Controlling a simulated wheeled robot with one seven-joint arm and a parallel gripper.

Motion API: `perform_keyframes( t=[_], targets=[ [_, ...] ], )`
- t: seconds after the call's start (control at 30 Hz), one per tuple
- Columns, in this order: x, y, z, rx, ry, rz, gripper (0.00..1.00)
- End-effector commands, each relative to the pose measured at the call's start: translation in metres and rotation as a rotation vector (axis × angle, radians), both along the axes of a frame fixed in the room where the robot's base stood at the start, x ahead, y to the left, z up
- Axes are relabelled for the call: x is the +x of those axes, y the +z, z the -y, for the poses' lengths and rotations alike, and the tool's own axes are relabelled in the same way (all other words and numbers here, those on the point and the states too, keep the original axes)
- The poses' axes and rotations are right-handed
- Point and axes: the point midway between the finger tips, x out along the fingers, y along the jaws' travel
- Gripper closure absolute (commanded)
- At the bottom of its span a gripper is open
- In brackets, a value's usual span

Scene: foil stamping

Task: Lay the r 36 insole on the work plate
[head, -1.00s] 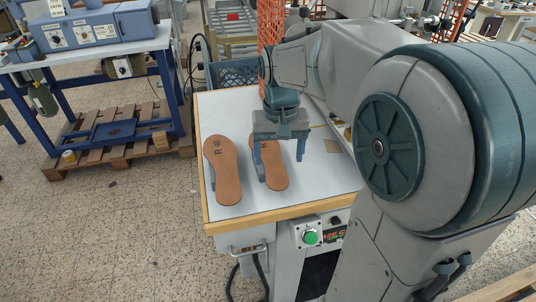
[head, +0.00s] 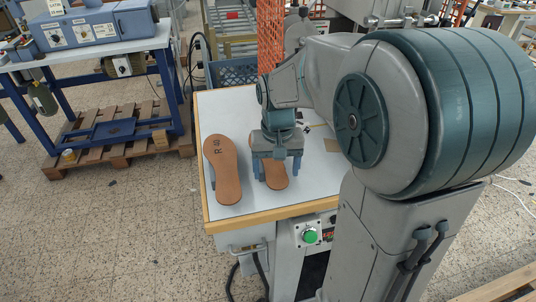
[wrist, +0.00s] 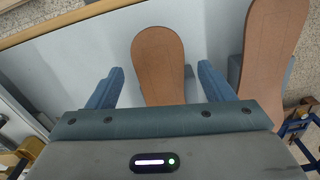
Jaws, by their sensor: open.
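Two brown insoles lie on the white table top. The left insole (head: 225,180) bears dark lettering that starts with R; the number is too small to read surely. It also shows at the right of the wrist view (wrist: 276,50). The right insole (head: 274,181) is partly hidden by my gripper, its lettering covered; its rounded end shows in the wrist view (wrist: 158,45). My gripper (head: 277,170) is open over the right insole, one blue finger on each side of it. In the wrist view (wrist: 160,72) gaps show between the fingers and the insole. I cannot pick out the work plate surely.
The table (head: 228,112) has a wooden edge and a green button (head: 310,236) on its front. A small tan square (head: 331,145) lies right of my gripper. A blue crate (head: 232,72) stands behind. Grey supports (wrist: 235,70) show beside the left insole.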

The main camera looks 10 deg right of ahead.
Motion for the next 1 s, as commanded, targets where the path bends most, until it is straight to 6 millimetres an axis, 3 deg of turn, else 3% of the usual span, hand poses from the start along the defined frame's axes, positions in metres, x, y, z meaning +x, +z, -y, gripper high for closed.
perform_keyframes(
  t=[0.4,0.57,0.6,1.0],
  targets=[
    [-0.0001,-0.0024,0.0,0.0,0.0,0.0,0.25],
    [0.0,-0.0023,0.0,0.0,0.0,0.0,0.7],
    [0.0,-0.0023,0.0,0.0,0.0,0.0,0.73],
    [0.0002,0.0032,0.0,0.0,0.0,0.001,0.77]
  ],
)
